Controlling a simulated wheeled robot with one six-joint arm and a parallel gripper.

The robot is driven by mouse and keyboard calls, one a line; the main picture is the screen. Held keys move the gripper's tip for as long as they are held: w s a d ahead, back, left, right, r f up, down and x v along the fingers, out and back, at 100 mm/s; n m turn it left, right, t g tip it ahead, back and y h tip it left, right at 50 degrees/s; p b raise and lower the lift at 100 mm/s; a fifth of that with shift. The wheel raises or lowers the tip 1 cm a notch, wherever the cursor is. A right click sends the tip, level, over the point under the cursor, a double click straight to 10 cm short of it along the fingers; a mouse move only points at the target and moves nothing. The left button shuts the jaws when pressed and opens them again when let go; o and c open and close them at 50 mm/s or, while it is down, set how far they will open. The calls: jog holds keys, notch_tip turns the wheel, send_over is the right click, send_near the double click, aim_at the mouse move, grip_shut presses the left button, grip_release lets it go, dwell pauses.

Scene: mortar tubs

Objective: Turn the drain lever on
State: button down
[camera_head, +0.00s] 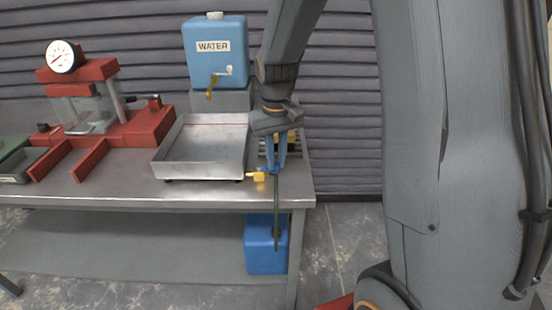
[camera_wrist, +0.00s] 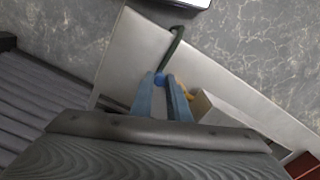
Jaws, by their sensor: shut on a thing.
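A metal tray (camera_head: 205,150) stands on the bench, with a yellow drain fitting (camera_head: 258,175) at its lower right corner. A blue lever (camera_head: 272,170) sits at the end of that fitting. My gripper (camera_head: 275,168) comes down from above and is shut on the blue lever. In the wrist view the blue lever (camera_wrist: 161,80) shows between the tips of my two blue fingers, with the yellow fitting (camera_wrist: 188,93) just right of it. A dark green hose (camera_head: 277,210) runs down from the drain. The fingers partly hide the lever, so its exact angle is unclear.
A blue water tank (camera_head: 215,52) with a yellow tap stands behind the tray. A red press with a gauge (camera_head: 88,105) is at the left. A blue container (camera_head: 266,244) sits below at the bench's right end. Floor right of the bench is clear.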

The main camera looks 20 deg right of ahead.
jog(key=shift+w+d+n+p, duration=0.2)
jog(key=shift+w+n+p, duration=0.15)
jog(key=shift+n, duration=0.35)
jog(key=shift+w+d+n+p, duration=0.25)
jog(key=shift+n+p, duration=0.1)
jog(key=shift+n, duration=0.35)
jog(key=c, duration=1.7)
grip_release()
jog(key=shift+r, duration=0.1)
notch_tip(320, 180, up, 8)
jog(key=shift+f+b, duration=0.15)
jog(key=shift+b, duration=0.55)
jog(key=s+f+m, duration=0.1)
jog(key=s+f, duration=0.1)
jog(key=s, duration=0.4)
jog(key=s+a+f+m, duration=0.1)
jog(key=s+f, duration=0.2)
jog(key=s, duration=0.2)
jog(key=s+f+m, duration=0.1)
jog(key=s+f, duration=0.1)
jog(key=s, duration=0.4)
jog(key=shift+s+a+f+m+t, duration=0.15)
jog(key=shift+s+f+m+t, duration=0.15)
jog(key=shift+f+t, duration=0.1)
